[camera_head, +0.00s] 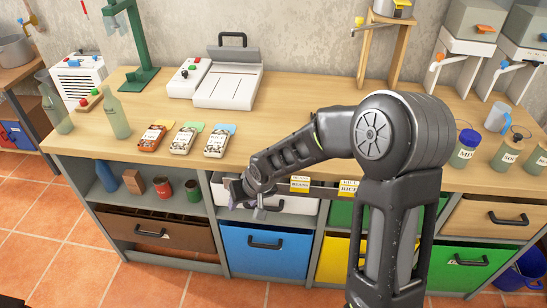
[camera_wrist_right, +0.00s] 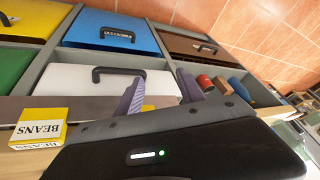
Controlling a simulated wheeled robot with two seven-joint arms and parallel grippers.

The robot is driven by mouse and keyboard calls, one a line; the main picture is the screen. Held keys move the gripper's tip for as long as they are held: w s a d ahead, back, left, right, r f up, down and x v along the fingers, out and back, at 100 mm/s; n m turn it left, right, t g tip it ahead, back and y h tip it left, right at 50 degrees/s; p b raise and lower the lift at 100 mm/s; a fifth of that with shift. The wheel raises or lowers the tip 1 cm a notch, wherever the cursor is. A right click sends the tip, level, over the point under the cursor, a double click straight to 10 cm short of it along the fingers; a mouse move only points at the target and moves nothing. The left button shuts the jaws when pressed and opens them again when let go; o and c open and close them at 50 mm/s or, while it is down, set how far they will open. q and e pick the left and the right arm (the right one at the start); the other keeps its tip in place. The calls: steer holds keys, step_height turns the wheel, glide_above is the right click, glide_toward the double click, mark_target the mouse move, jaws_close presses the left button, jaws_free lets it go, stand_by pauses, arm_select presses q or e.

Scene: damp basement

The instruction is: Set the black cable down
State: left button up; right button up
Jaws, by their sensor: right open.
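I cannot make out a black cable for certain in either view. My right gripper (camera_head: 246,202) is in front of the cabinet, just beyond the counter's front edge, by the white drawer (camera_head: 292,204). It is open, with nothing visible between its fingers. In the right wrist view the two purple-grey fingers (camera_wrist_right: 160,93) stand apart, with the white drawer (camera_wrist_right: 80,78) and its black handle (camera_wrist_right: 118,72) behind them. My left gripper is not in view.
The wooden counter (camera_head: 300,92) holds three labelled packets (camera_head: 183,140), a green bottle (camera_head: 115,115) and a white scale-like device (camera_head: 228,85). Jars (camera_head: 465,148) and a mug (camera_head: 497,116) stand at right. Below are a blue drawer (camera_head: 265,250) and a brown drawer (camera_head: 155,235).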

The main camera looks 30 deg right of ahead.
steer(key=s+a+f+g+y+b, duration=0.1)
steer(key=s+a+f, duration=0.25)
steer(key=f, duration=0.35)
steer(key=s+a+f+g+b, duration=0.1)
steer(key=s+a+f+b, duration=0.15)
steer(key=s+f, duration=0.3)
steer(key=s+a+f+g+y, duration=0.1)
steer(key=s+a+f, duration=0.3)
steer(key=f, duration=0.3)
steer(key=s+a+f+b, duration=0.1)
steer(key=s+a+f, duration=0.2)
steer(key=s, duration=0.3)
steer(key=s+a+f+g+y+b, duration=0.1)
steer(key=s+a+f, duration=0.2)
steer(key=s+f, duration=0.2)
steer(key=shift+s, duration=1.15)
